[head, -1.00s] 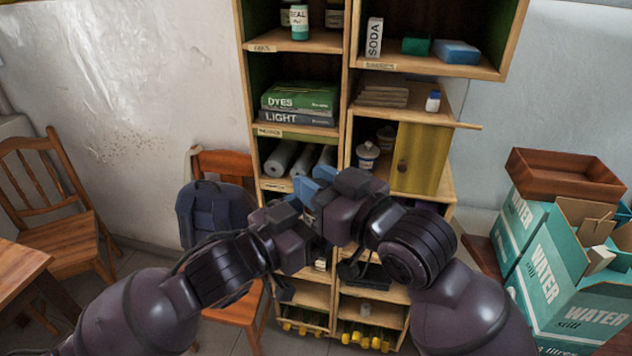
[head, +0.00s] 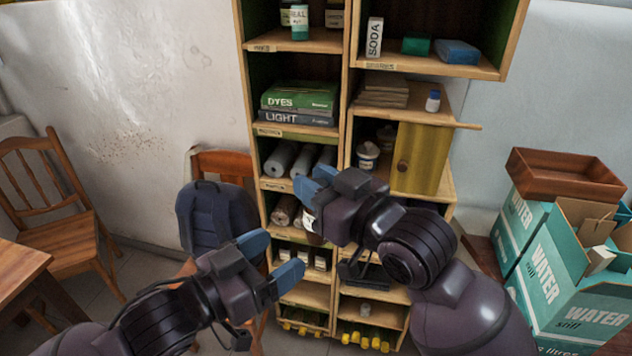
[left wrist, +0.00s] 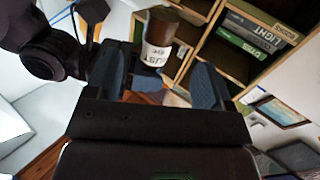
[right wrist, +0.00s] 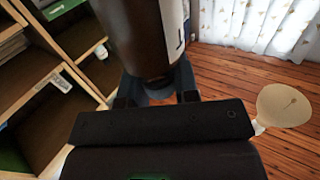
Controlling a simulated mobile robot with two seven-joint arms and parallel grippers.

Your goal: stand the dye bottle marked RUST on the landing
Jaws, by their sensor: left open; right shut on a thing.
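The dye bottle is brown with a white label, and the left wrist view shows it marked RUST (left wrist: 158,52). My right gripper (head: 316,188) is shut on this bottle, which fills the top of the right wrist view (right wrist: 143,40). In the head view only a bit of its label (head: 308,219) shows beside the right gripper. My left gripper (head: 274,259) is open and empty, below and left of the right one, its fingers apart from the bottle. I cannot make out the landing for certain in these views.
A tall shelf unit (head: 345,100) with boxes, rolls and jars stands straight ahead. A blue backpack (head: 215,220) is on a chair at left. Water cartons (head: 570,270) and a brown tray (head: 563,176) are at right. The right wrist view shows a wooden floor (right wrist: 225,75).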

